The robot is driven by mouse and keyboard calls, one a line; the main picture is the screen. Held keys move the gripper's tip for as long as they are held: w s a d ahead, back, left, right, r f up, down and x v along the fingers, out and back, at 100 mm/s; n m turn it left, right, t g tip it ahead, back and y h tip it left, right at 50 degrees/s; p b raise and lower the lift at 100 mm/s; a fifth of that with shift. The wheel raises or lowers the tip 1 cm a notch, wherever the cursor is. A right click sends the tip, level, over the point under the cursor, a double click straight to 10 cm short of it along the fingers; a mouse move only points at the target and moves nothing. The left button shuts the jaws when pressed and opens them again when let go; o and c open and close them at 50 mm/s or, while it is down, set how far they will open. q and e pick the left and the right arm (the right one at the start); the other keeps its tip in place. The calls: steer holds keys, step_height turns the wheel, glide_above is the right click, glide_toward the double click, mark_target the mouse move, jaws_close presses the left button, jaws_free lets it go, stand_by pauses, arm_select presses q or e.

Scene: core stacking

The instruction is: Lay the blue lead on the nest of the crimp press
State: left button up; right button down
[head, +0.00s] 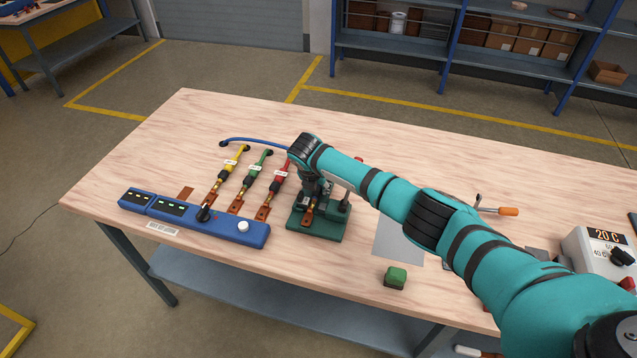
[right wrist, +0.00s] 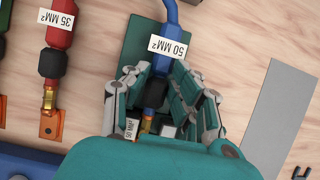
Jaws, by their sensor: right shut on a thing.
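The crimp press (head: 318,230) has a dark green base and stands right of the red lead; its base also shows in the right wrist view (right wrist: 134,48). The blue lead (head: 255,140) curves over the table from the back left to my right gripper (head: 312,178). In the right wrist view my right gripper (right wrist: 158,88) is shut on the blue lead (right wrist: 168,48), labelled 50 MM². My left gripper is out of view.
Yellow (head: 231,165), green (head: 252,172) and red (head: 278,180) leads lie left of the press, behind a blue panel (head: 190,217).

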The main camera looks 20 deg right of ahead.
steer(key=shift+f, duration=0.15)
steer(key=c, duration=1)
jaws_free()
steer(key=v, duration=1.2)
